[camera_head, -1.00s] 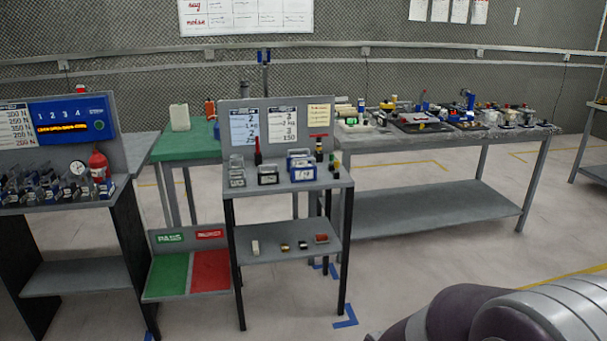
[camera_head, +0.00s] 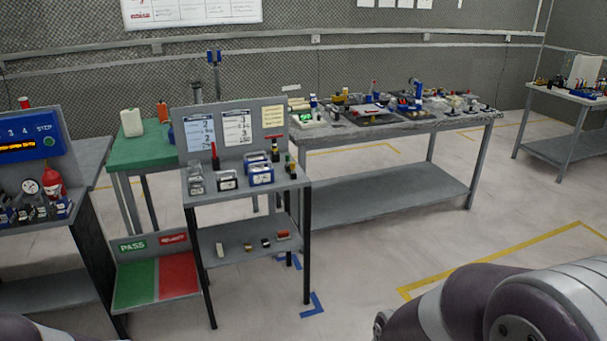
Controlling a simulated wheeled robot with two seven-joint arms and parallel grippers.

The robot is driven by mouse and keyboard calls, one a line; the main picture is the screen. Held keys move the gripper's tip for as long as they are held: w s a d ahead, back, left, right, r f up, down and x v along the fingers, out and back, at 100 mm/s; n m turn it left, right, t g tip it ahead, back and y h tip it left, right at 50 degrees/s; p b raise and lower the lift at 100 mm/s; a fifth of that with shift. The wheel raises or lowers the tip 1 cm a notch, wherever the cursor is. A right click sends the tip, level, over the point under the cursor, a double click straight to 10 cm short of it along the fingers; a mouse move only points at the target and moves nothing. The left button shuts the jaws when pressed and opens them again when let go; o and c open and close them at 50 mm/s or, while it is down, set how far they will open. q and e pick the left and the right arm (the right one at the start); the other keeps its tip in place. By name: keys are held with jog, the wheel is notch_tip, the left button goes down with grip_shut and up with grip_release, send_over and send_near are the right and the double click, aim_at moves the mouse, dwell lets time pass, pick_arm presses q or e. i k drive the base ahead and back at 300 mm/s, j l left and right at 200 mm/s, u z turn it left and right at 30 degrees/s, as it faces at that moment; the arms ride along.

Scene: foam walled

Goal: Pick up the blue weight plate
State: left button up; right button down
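I cannot make out a blue weight plate for certain. Small blue-and-white block-like objects (camera_head: 260,174) stand on the top of the narrow grey stand (camera_head: 232,187), left of the middle; they are too small to identify. Next to them are grey framed pieces (camera_head: 227,181) and a red-topped dark upright item (camera_head: 214,156). Neither of my grippers shows; only parts of my arms show at the bottom right and bottom left corners.
A lower shelf (camera_head: 225,233) of the stand holds several small pieces. A red-and-green tray (camera_head: 135,285) sits to its left. A long grey workbench (camera_head: 400,124) full of items stands behind right. A console (camera_head: 30,145) is at left. Floor is clear at front centre.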

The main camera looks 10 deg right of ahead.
aim_at(261, 176)
jog(key=i+j+z, duration=0.1)
jog(key=i+z, duration=0.15)
jog(key=z, duration=0.25)
jog(key=i+j+z, duration=0.2)
jog(key=z, duration=0.25)
jog(key=i+j+z, duration=0.3)
jog(key=z, duration=0.2)
jog(key=i+j, duration=0.15)
jog(key=j, duration=0.2)
jog(key=i+j+z, duration=0.1)
jog(key=j, duration=0.25)
jog(key=i+j, duration=0.2)
jog(key=j, duration=0.15)
jog(key=i+j+z, duration=0.1)
jog(key=j, duration=0.25)
jog(key=i+j+z, duration=0.1)
jog(key=j, duration=0.3)
jog(key=i+j, duration=0.25)
jog(key=i+j+z, duration=0.1)
jog(key=j, duration=0.4)
jog(key=i+j, duration=0.1)
jog(key=j, duration=0.3)
